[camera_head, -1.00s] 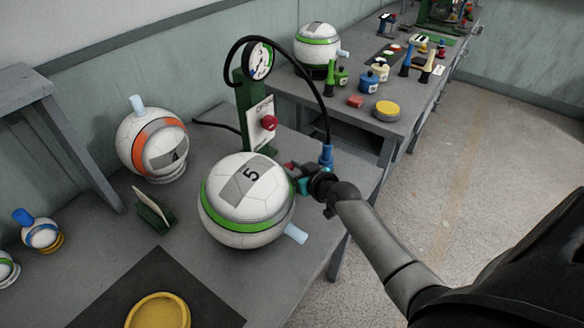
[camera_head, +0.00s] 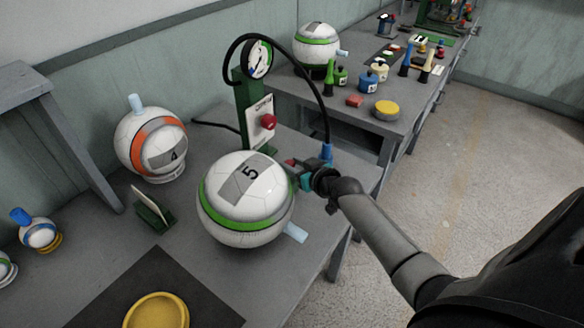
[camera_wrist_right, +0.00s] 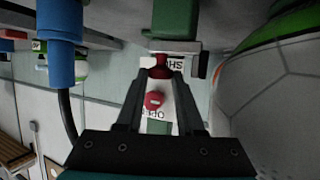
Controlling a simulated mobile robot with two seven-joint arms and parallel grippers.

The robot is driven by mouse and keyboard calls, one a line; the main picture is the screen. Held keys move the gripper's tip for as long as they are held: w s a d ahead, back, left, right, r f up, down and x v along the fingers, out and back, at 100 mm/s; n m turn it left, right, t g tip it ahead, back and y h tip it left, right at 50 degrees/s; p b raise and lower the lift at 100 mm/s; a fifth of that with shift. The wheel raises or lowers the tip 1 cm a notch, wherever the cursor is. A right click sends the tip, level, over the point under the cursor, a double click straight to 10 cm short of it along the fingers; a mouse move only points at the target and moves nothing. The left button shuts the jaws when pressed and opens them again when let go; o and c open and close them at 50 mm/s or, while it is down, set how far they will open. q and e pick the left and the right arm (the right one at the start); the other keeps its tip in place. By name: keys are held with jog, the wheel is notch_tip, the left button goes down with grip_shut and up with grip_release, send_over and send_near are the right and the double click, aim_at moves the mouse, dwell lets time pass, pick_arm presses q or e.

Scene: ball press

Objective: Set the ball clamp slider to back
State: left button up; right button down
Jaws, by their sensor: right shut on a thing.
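The large white ball with a green band and the number 5 (camera_head: 247,200) sits on the near table. Behind it stands a green post (camera_head: 249,105) with a gauge on top and a white panel with a red knob. My right gripper (camera_head: 294,166) reaches in behind the ball's right side, partly hidden by it. In the right wrist view its fingers (camera_wrist_right: 159,72) are shut on a small red handle (camera_wrist_right: 160,62), which looks like the clamp slider's. A green bracket (camera_wrist_right: 177,20) is just beyond the fingertips. My left gripper is out of view.
The ball's side (camera_wrist_right: 275,100) is close to my right gripper. A blue hose end (camera_head: 327,153) stands just behind it, with a black hose looping to the gauge (camera_head: 258,58). Ball 4 (camera_head: 152,145) and a yellow dish (camera_head: 157,311) are on the table.

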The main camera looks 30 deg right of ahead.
jog(key=shift+d+r, duration=0.1)
jog(key=shift+d, duration=0.15)
jog(key=c, duration=0.8)
grip_release()
jog(key=shift+w+d, duration=0.1)
jog(key=shift+s+r+p, duration=0.15)
jog(key=shift+s+p, duration=0.15)
jog(key=shift+s, duration=0.3)
jog(key=p+v, duration=0.3)
jog(key=v, duration=1.1)
jog(key=shift+s, duration=0.1)
